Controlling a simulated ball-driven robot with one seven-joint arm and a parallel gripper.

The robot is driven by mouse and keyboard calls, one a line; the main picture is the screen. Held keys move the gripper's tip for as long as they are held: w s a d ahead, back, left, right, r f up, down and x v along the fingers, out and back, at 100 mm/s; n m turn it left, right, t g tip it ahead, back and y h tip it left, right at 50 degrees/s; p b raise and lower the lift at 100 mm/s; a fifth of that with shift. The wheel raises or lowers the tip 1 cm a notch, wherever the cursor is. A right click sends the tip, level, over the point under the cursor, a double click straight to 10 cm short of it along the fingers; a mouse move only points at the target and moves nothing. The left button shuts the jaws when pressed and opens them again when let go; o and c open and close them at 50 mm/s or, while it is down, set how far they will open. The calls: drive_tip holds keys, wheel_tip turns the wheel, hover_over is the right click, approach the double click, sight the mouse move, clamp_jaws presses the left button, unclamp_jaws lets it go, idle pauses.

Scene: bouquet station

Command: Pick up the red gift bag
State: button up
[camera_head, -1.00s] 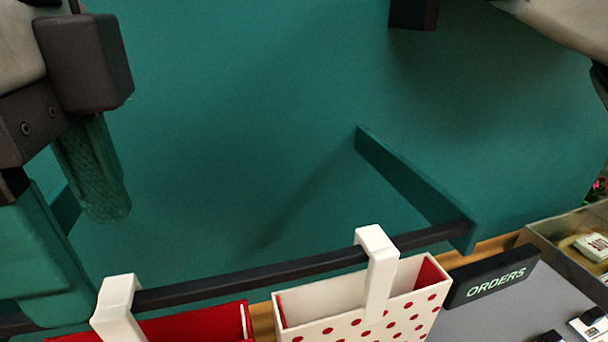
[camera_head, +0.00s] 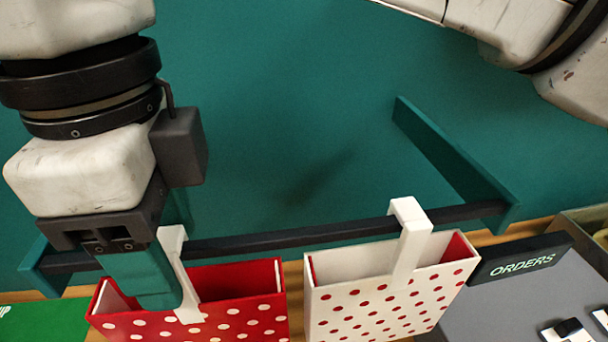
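The red gift bag (camera_head: 240,312) with white dots hangs at the lower left by a white hook-shaped handle (camera_head: 173,245) over a dark rail. Its top is open and its lower part is cut off by the picture edge. My gripper (camera_head: 150,285) is pointed down at this handle. One teal finger is in front, just left of the handle and overlapping the bag's opening. Part of the other finger shows behind the handle top. The finger gap is mostly hidden, so I cannot tell whether they touch the handle.
A white bag with red dots (camera_head: 385,305) hangs just right on the same dark rail (camera_head: 300,238). A teal bracket (camera_head: 450,165) holds the rail's right end. An ORDERS sign (camera_head: 520,258) and grey surface (camera_head: 500,310) lie at the right. A green mat (camera_head: 40,320) is at lower left.

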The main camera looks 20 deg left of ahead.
clamp_jaws()
idle(0.3)
drive_tip(key=shift+r, duration=0.1)
